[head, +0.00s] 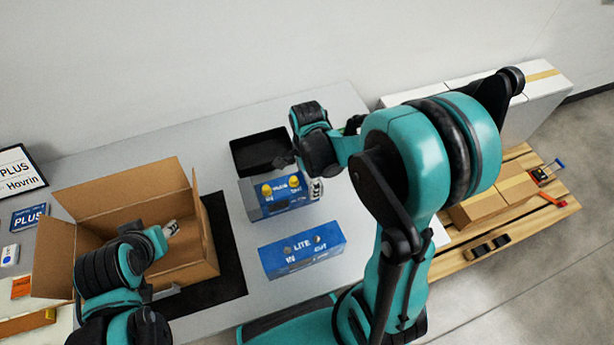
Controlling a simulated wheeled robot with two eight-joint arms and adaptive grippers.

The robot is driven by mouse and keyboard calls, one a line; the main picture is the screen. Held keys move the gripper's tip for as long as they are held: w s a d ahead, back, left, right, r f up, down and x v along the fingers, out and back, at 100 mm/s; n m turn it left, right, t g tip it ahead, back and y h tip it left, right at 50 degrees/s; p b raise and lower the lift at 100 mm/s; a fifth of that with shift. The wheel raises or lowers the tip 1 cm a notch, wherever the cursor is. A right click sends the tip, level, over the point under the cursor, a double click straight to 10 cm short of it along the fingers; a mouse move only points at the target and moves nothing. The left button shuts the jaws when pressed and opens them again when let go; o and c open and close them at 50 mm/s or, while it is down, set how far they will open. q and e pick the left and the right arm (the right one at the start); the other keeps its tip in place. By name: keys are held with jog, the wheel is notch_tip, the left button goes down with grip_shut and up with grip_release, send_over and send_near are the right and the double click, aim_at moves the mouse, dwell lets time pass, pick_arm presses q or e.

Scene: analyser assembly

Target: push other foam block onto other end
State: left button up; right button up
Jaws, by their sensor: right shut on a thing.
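A grey and blue analyser with two yellow knobs (272,194) lies on the table behind the blue LITE box. My right gripper (316,190) is at the analyser's right end, fingers down. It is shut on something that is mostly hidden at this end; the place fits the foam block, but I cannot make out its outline.
A black tray (250,141) stands behind the analyser. The blue LITE box (302,251) lies in front. A black mat (226,262) is under the cardboard box. Cartons (478,206) on a wooden pallet (520,222) stand at the right. The table's back left is clear.

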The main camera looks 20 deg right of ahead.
jog(key=shift+f+b, duration=0.4)
dwell(0.5)
jog(key=o, duration=0.6)
jog(key=shift+r, duration=0.1)
jog(key=shift+r+p, duration=2.8)
jog(key=shift+r, duration=0.65)
